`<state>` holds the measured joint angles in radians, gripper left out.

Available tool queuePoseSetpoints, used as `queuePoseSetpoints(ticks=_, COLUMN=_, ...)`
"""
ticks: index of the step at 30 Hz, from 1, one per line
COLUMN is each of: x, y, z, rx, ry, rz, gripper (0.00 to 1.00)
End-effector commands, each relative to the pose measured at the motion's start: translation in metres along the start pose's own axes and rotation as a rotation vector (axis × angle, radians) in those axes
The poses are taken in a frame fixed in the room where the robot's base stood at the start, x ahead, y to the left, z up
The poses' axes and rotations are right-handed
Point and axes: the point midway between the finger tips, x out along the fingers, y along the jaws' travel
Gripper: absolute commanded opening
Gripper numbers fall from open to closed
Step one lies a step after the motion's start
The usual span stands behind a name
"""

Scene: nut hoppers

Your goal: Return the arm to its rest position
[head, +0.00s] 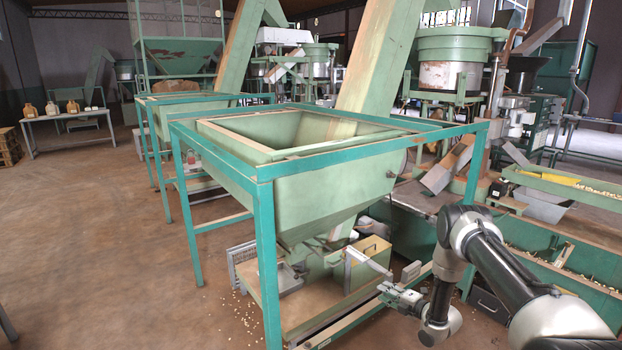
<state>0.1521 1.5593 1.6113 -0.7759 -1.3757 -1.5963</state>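My arm comes in from the lower right corner. It bends at a dark elbow, and its wrist hangs low at the right of the green hopper (325,190). My gripper (384,290) points left, in front of the lower part of the hopper's stand. It is small here and I cannot tell whether its fingers are apart. I see no object clearly held in it.
The hopper's teal frame (265,260) stands close at the left of my gripper. A pale box (365,262) is low inside it. Nuts (245,310) lie on the floor at its left. Green troughs (560,255) stand behind my arm.

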Motion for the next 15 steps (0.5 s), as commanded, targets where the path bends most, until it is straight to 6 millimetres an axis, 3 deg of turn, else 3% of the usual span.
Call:
queuePoseSetpoints(ticks=8, x=-0.002, y=-0.026, z=0.002, rx=0.165, ry=-0.015, rz=-0.110, gripper=0.30)
queuePoseSetpoints(ticks=15, x=-0.021, y=-0.078, z=0.001, rx=0.357, ry=-0.087, rz=-0.312, gripper=0.30)
